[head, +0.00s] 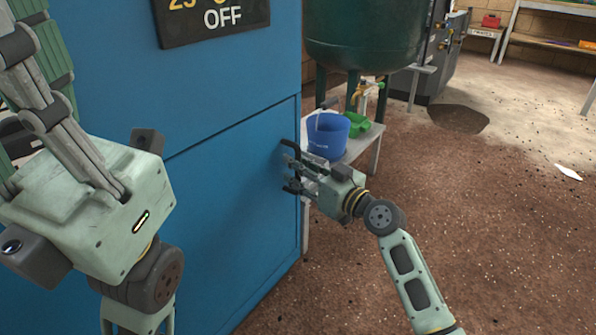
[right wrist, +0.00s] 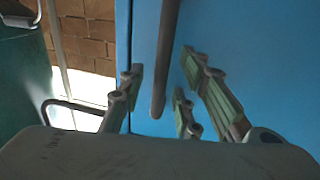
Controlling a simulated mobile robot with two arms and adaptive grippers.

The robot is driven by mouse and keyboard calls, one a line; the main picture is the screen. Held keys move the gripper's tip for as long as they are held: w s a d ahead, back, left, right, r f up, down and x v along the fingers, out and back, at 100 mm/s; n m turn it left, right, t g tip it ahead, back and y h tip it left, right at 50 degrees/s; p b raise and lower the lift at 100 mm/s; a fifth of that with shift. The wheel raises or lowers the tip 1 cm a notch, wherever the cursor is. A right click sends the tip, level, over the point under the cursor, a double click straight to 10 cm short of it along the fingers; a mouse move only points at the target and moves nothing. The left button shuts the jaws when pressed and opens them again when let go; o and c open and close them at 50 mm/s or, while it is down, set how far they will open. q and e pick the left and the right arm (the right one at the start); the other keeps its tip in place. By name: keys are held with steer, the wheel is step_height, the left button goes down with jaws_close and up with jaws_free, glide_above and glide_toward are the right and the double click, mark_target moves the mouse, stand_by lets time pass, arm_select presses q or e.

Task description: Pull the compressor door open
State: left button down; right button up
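The blue compressor door (head: 235,190) is the lower front panel of a large blue cabinet in the head view. It looks shut, with a thin seam along its top edge. A dark upright handle (right wrist: 165,60) stands on the door in the right wrist view. My right gripper (head: 297,172) is at the door's right edge. In the right wrist view its fingers (right wrist: 160,95) are spread, one left of the handle and two right of it, with gaps. My left gripper (head: 25,60) is large at the left of the head view, in front of the cabinet; its fingertips are unclear.
A dark sign (head: 212,18) reading OFF is on the cabinet above the door. Right of the cabinet, a low bench (head: 362,147) holds a blue bucket (head: 327,135) and a green container (head: 364,128). A green tank (head: 365,35) stands behind. The brown floor at right is mostly clear.

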steer(key=shift+w+a, duration=0.3)
steer(key=shift+w, duration=0.05)
steer(key=shift+c, duration=0.4)
jaws_close()
